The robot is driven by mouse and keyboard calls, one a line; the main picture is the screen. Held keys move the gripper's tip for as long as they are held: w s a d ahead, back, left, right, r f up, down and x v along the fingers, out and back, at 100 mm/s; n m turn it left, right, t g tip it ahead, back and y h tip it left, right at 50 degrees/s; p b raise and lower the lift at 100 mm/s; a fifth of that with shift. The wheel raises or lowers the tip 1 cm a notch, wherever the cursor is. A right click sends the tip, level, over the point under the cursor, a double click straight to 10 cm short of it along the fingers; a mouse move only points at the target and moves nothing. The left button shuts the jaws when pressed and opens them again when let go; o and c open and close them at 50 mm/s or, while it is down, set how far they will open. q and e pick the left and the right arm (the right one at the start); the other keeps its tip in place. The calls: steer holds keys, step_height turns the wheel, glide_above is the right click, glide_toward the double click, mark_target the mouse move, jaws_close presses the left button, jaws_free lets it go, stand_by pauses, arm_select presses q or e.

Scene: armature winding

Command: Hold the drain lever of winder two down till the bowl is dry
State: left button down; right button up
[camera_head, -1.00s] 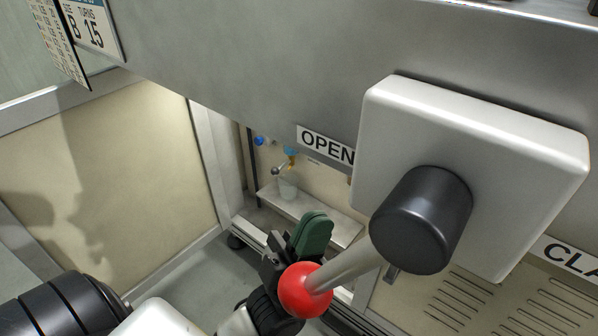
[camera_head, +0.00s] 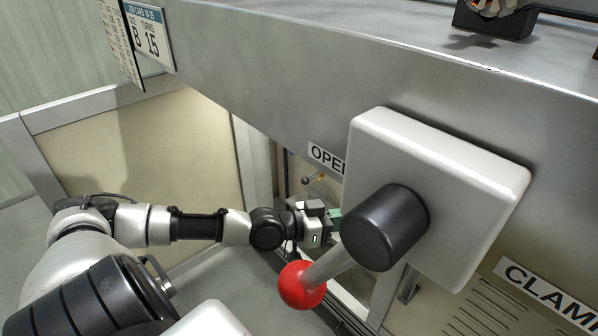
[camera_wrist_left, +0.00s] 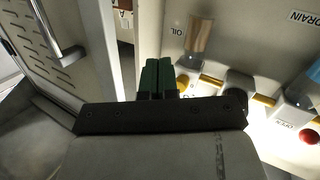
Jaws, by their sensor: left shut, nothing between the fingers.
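My left gripper (camera_head: 334,214) is shut and empty, its green fingertips low in the bay under the machine's grey front, partly behind the clamp lever's black hub. In the left wrist view the closed fingertips (camera_wrist_left: 157,76) are in front of a pale panel with yellow fittings. A clear bowl (camera_wrist_left: 198,38) by the OIL label holds something brownish. Another clear bowl (camera_wrist_left: 306,86) is at the right edge, under a label reading DRAIN (camera_wrist_left: 304,17). A small ball-ended lever (camera_head: 306,180) shows above the gripper in the head view; I cannot tell which winder it belongs to. My right gripper is out of view.
A big lever with a red ball (camera_head: 302,285) and black hub (camera_head: 385,228) juts from a white box (camera_head: 455,190), close to my left gripper. A beige panel (camera_head: 150,150) stands left. A handled door (camera_wrist_left: 62,45) is left in the wrist view.

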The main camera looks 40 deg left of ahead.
arm_select(q)
steer(key=a+r+n+g+y, duration=0.2)
steer(key=a+r+y, duration=0.1)
steer(key=a, duration=0.8)
steer(key=a+r+n+g+y, duration=0.2)
steer(key=a+r+y, duration=0.1)
steer(key=a, duration=0.8)
steer(key=shift+a+r+y+p, duration=0.3)
steer(key=shift+r+p, duration=0.05)
steer(key=shift+r, duration=0.25)
steer(key=shift+s, duration=0.1)
